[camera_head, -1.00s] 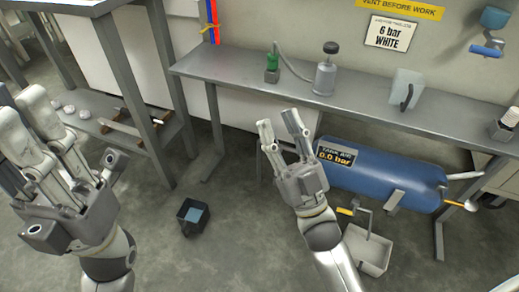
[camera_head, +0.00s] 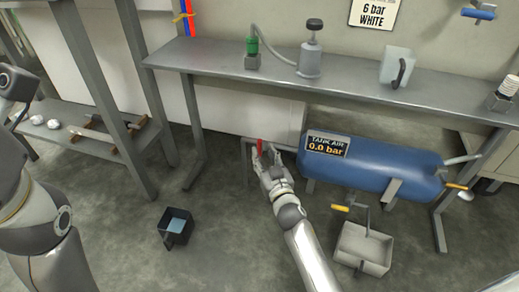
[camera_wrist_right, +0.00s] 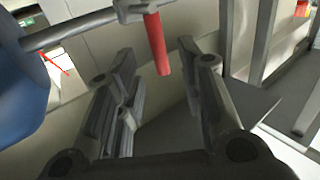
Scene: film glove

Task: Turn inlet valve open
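The inlet valve shows as a red lever (camera_head: 259,146) at the left end of the blue air tank (camera_head: 375,165), below the bench. In the right wrist view the lever (camera_wrist_right: 157,44) hangs down from a grey valve body (camera_wrist_right: 138,8) on a pipe. My right gripper (camera_head: 265,156) is at the lever. Its fingers are spread in the right wrist view, with the lever's lower end ahead of and between the fingertips (camera_wrist_right: 158,62); I cannot tell whether they touch it. My left arm (camera_head: 35,215) is at the left edge, and its fingers are out of view.
The tank's display (camera_head: 327,146) reads 0.0 bar. The bench (camera_head: 220,62) runs above the tank. A grey bin (camera_head: 363,250) and a black bin (camera_head: 175,227) stand on the floor. A yellow-handled part (camera_head: 456,186) is at the tank's right end.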

